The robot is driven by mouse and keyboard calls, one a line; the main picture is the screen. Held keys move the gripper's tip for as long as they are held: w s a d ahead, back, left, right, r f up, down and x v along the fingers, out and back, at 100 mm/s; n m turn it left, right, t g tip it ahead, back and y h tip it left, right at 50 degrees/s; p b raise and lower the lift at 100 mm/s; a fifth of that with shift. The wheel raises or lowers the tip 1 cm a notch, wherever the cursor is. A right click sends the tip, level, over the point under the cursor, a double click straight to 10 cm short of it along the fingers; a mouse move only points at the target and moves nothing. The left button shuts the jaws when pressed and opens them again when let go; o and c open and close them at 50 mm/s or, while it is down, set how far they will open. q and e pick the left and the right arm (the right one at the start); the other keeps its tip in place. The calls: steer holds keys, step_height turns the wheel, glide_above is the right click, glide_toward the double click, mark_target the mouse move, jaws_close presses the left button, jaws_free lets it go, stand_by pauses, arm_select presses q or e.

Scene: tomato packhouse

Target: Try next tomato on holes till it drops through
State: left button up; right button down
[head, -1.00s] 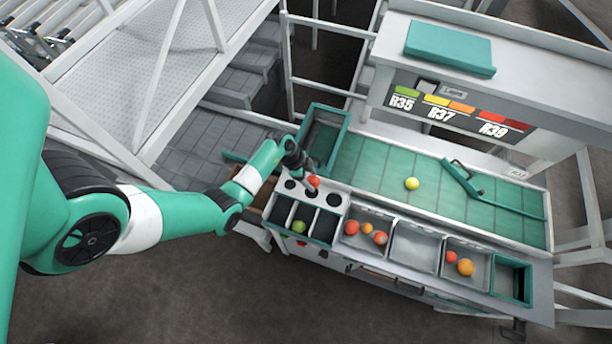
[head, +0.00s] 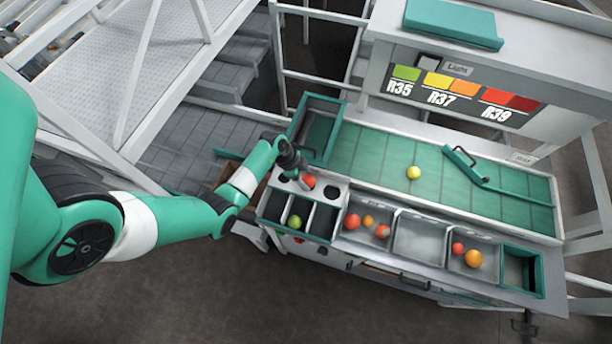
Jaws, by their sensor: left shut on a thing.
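A red tomato (head: 309,181) is in the jaws of my left gripper (head: 304,176), which is shut on it. They are at the grey sizing plate (head: 319,195) with a row of dark round holes. The tomato is over or at the middle hole and hides most of it; I cannot tell whether it touches the rim. The left hole (head: 286,176) and right hole (head: 332,193) show empty. Below the plate are bins (head: 325,220); a green tomato (head: 294,222) lies in one of them. My right gripper is not in view.
Grey trays to the right hold red and orange tomatoes (head: 352,221) and (head: 473,258); the tray between them (head: 420,238) looks empty. A yellow tomato (head: 414,172) lies on the green belt (head: 380,165) near a diverter bar (head: 464,165). A green-framed bin (head: 318,130) stands behind the plate.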

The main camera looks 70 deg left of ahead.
arm_select(q)
steer(key=shift+r, duration=0.1)
steer(key=shift+p, duration=0.45)
steer(key=o, duration=1)
stand_by(1.0)
step_height(320, 180, up, 7)
steer(key=p, duration=0.9)
